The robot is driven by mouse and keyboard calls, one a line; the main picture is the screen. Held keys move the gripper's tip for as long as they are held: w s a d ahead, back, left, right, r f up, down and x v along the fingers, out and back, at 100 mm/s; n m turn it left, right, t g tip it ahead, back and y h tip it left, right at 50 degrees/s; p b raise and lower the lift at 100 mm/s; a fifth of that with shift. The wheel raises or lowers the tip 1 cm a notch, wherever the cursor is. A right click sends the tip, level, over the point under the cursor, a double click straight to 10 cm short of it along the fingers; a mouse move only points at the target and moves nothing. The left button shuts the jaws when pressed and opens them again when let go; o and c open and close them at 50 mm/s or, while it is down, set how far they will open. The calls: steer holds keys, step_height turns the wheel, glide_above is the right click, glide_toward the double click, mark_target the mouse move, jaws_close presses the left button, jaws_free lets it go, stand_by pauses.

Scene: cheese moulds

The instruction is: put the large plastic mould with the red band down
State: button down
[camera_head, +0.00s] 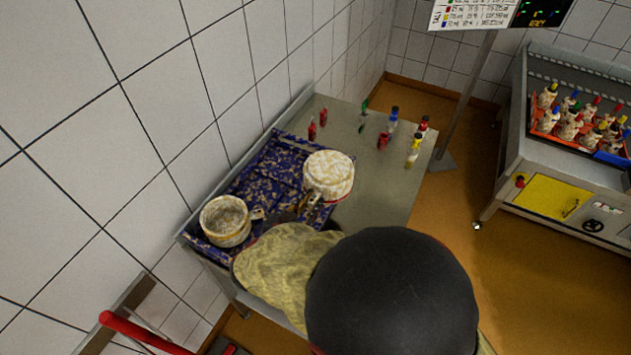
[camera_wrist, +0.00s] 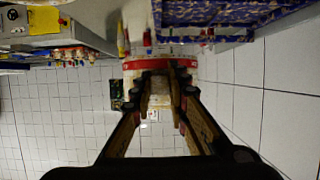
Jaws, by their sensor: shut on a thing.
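The large pale mould (camera_head: 330,172) is held at the right edge of the blue patterned mat (camera_head: 277,165). In the wrist view its red band (camera_wrist: 160,64) shows across the mould, just beyond my fingers. My gripper (camera_head: 312,203) is shut on the mould from its near side; in the wrist view the fingers (camera_wrist: 160,88) reach to it. My arm hides part of the table in front. I cannot tell whether the mould's base touches the mat or hangs above it.
A second mould (camera_head: 226,222), with a yellowish band, stands at the mat's near left end. Small red bottles (camera_head: 312,131) and other coloured bottles (camera_head: 413,150) stand on the metal table (camera_head: 375,187) behind and right. Bare tabletop lies right of the mat. A tiled wall borders the left.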

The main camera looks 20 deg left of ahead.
mark_target(306, 187)
steer(key=w+a+f, duration=0.1)
steer(key=w, duration=0.1)
steer(key=w+a+f+b, duration=0.1)
steer(key=w+a+f, duration=0.1)
steer(key=w, duration=0.1)
steer(key=w+a+f+b, duration=0.1)
steer(key=w, duration=0.1)
steer(key=shift+w+a+f, duration=0.15)
steer(key=shift+w+a, duration=0.05)
steer(key=shift+a, duration=0.15)
steer(key=w+f, duration=0.1)
steer(key=w+a+f+b, duration=0.1)
steer(key=f, duration=0.1)
steer(key=w+a+f+b, duration=0.1)
steer(key=shift+w+a+f, duration=0.1)
steer(key=shift+w+f, duration=0.05)
steer(key=shift+f, duration=0.05)
steer(key=shift+w+a+f, duration=0.1)
steer(key=shift+w+f, duration=0.1)
steer(key=shift+f, duration=0.1)
steer(key=shift+w+a+f+b, duration=0.15)
steer(key=shift+f+b, duration=0.35)
steer(key=shift+f, duration=0.4)
steer(key=shift+w+f+b, duration=0.1)
steer(key=shift+f+b, duration=0.35)
steer(key=shift+f, duration=0.4)
steer(key=shift+f, duration=0.15)
steer(key=c, duration=1.7)
jaws_free()
steer(key=shift+c, duration=0.2)
